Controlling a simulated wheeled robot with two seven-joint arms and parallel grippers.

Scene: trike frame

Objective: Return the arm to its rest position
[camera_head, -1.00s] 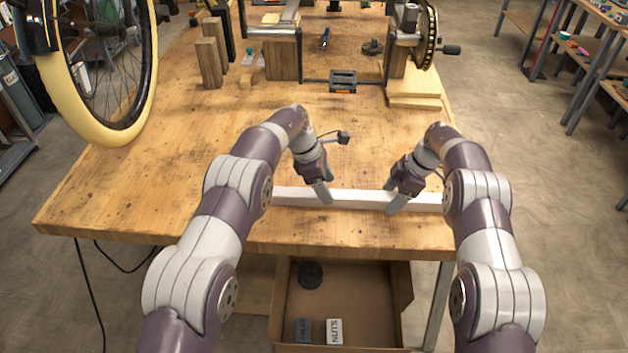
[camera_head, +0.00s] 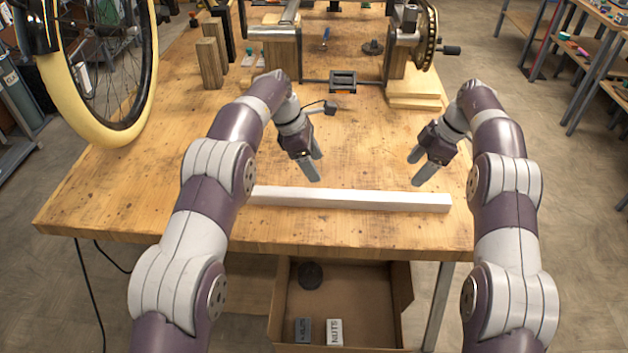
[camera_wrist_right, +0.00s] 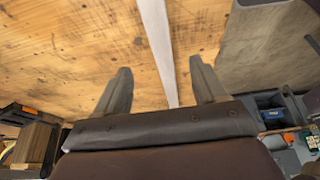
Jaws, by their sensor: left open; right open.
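My left gripper (camera_head: 314,168) is open and empty above the wooden table (camera_head: 130,190), left of the middle. My right gripper (camera_head: 421,170) is open and empty above the table near its right side. A long white bar (camera_head: 350,199) lies along the front of the table, nearer the front edge than both fingertip pairs. Its left end is partly hidden by my left arm. In the right wrist view the open right gripper (camera_wrist_right: 160,90) shows bare fingers, with the white bar (camera_wrist_right: 158,40) running on the table beyond them.
A wheel with a cream tyre (camera_head: 98,128) stands at the left. Wooden blocks (camera_head: 209,62), a metal frame with a pedal (camera_head: 343,80) and a chainring (camera_head: 427,40) stand at the back. An open cardboard box (camera_head: 375,300) sits below the front edge.

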